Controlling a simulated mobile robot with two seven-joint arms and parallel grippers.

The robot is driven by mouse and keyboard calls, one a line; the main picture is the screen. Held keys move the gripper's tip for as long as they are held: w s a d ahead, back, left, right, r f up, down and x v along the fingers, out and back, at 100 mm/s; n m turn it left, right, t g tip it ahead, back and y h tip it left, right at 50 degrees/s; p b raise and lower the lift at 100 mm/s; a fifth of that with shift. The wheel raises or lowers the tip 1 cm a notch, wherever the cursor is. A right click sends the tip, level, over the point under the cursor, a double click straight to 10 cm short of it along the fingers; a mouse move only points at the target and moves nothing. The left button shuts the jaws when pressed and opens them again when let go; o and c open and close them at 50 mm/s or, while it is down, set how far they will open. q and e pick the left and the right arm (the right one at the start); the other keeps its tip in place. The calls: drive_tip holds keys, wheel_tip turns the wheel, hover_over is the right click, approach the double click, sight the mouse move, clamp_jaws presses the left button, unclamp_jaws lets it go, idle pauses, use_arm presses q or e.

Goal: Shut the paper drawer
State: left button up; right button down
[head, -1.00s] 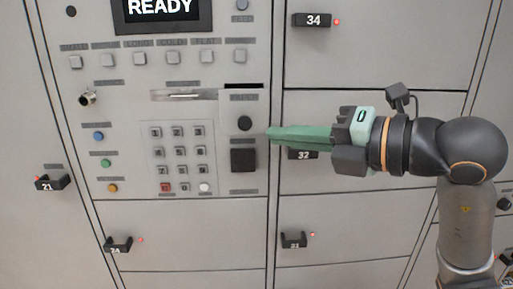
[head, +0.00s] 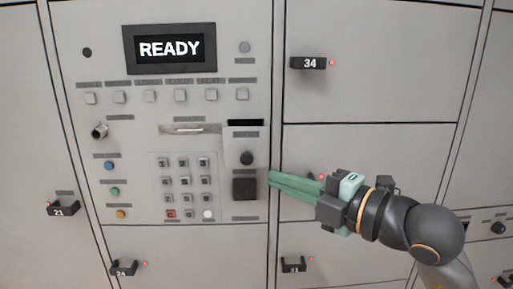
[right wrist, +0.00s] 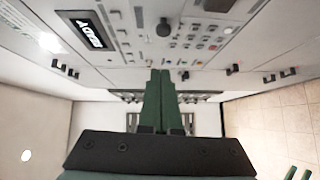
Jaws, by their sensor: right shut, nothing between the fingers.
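The paper drawer (head: 233,151) appears to be the small pale plate with a round black knob on the right side of the machine panel, in the head view. A dark slot shows above it, and its upper part seems to stand out from the panel. My right gripper (head: 271,180) is shut and empty, its green fingers pointing left just right of the drawer and below the knob. I cannot tell whether they touch anything. The right wrist view shows its fingers (right wrist: 163,100) together. Two green tips (right wrist: 297,173) in that view's lower right corner seem to be my left gripper's.
The panel has a READY display (head: 170,48), a keypad (head: 187,186), several buttons, and a black square (head: 245,188) below the drawer. Locker doors with protruding black handles surround it, such as 34 (head: 308,63). Tiled floor (right wrist: 270,130) shows in the right wrist view.

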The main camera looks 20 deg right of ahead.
sight(265, 150)
drive_tip(key=shift+w+a+f+p, duration=0.1)
drive_tip(key=shift+w+a+p, duration=0.3)
drive_tip(key=shift+w, duration=1.05)
drive_tip(key=shift+w+a+f+p, duration=0.15)
drive_tip(key=shift+w+p, duration=0.45)
drive_tip(key=shift+w, duration=0.9)
drive_tip(key=shift+w+a+f+p, duration=0.1)
drive_tip(key=shift+w+a+p, duration=0.3)
drive_tip(key=shift+w, duration=1.05)
drive_tip(key=shift+d, duration=0.15)
drive_tip(key=w, duration=0.2)
drive_tip(key=w+d, duration=0.1)
drive_tip(key=w, duration=0.2)
drive_tip(key=w+d, duration=0.1)
drive_tip(key=w, duration=0.1)
drive_tip(key=shift+w+r, duration=0.1)
drive_tip(key=shift+w, duration=0.05)
drive_tip(key=shift+d+r, duration=0.1)
drive_tip(key=shift+d, duration=0.1)
drive_tip(key=shift+p, duration=0.3)
